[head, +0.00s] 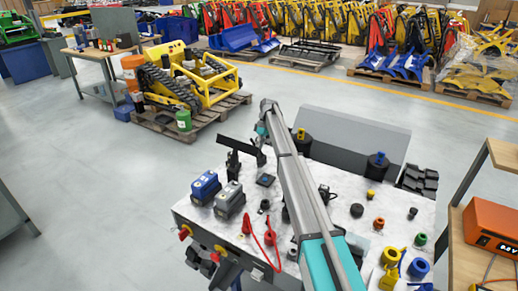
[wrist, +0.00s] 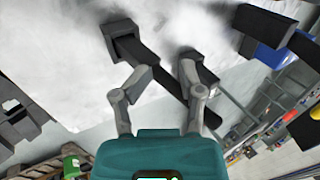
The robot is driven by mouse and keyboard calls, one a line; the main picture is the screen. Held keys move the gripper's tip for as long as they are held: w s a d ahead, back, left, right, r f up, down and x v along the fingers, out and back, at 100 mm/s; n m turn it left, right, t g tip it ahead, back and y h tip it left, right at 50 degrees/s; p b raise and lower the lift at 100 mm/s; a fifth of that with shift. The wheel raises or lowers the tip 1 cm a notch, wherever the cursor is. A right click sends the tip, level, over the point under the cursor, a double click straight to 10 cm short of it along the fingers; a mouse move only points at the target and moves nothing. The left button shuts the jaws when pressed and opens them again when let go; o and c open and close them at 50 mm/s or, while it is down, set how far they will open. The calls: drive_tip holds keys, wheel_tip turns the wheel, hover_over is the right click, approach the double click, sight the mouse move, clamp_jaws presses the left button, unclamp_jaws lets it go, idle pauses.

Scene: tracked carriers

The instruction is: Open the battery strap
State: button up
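A long black strap-like bar (head: 240,147) stands at the far left edge of the worktable, on a dark upright in the head view. In the wrist view a black strap (wrist: 145,57) runs from a black block down to the right, passing between my fingers. My gripper (wrist: 165,72) has its two fingers apart, one on each side of the strap; I cannot tell whether either touches it. In the head view my gripper (head: 262,140) is at the bar's right end, small and partly hidden by my arm. I cannot make out which part is the battery.
A grey panel (head: 355,135) stands behind. A yellow tracked carrier (head: 190,75) sits on a pallet beyond. An orange device (head: 492,225) is at the right.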

drive_tip(key=shift+w+d+f+b, duration=0.35)
drive_tip(key=shift+w+f, duration=0.05)
drive_tip(key=shift+w, duration=0.15)
idle(0.4)
drive_tip(key=s+d+m+p, duration=0.1)
drive_tip(key=s+d+m, duration=0.1)
drive_tip(key=s, duration=0.6)
drive_tip(key=s+d+r+m+t+p, duration=0.1)
drive_tip(key=s+d+m, duration=0.1)
drive_tip(key=s+d, duration=0.3)
drive_tip(key=s+d+m+t+h+p, duration=0.1)
drive_tip(key=s+d, duration=0.3)
drive_tip(key=s, duration=0.8)
drive_tip(key=shift+d+r+m, duration=0.2)
drive_tip(key=shift+d+m, duration=0.05)
drive_tip(key=shift+m, duration=0.35)
drive_tip(key=s+d+r+m+t+p, duration=0.1)
drive_tip(key=s+d+m, duration=0.2)
drive_tip(key=s, duration=0.9)
drive_tip(key=s+d+r+m+t+h+p, duration=0.1)
drive_tip(key=s+d+m, duration=0.2)
drive_tip(key=s, duration=0.9)
drive_tip(key=shift+d+t+h, duration=0.3)
drive_tip(key=shift+d+t, duration=0.1)
drive_tip(key=shift+d, duration=0.7)
drive_tip(key=shift+a, duration=0.15)
